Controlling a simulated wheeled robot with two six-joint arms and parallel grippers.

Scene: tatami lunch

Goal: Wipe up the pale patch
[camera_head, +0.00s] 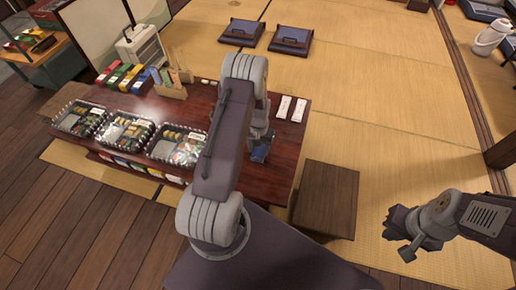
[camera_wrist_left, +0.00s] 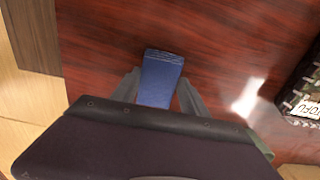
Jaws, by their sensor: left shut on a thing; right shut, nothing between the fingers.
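My left gripper (camera_head: 262,141) reaches over the dark red wooden table and is shut on a blue cloth or pad (camera_head: 259,153). In the left wrist view the blue cloth (camera_wrist_left: 161,76) sticks out between the two fingers (camera_wrist_left: 160,84), over the tabletop (camera_wrist_left: 105,45). A pale, bright patch (camera_wrist_left: 248,98) shows on the wood to the right of the fingers; I cannot tell whether it is a spill or glare. My left arm hides part of the table in the head view. My right gripper (camera_head: 402,238) is shut and empty, off to the right over the mat.
Several packed food trays (camera_head: 125,131) line the table's left front edge. Colored boxes (camera_head: 130,78) and a wooden holder (camera_head: 172,91) stand behind them. Two white packets (camera_head: 291,108) lie at the right end. A wooden stool (camera_head: 327,200) stands right of the table.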

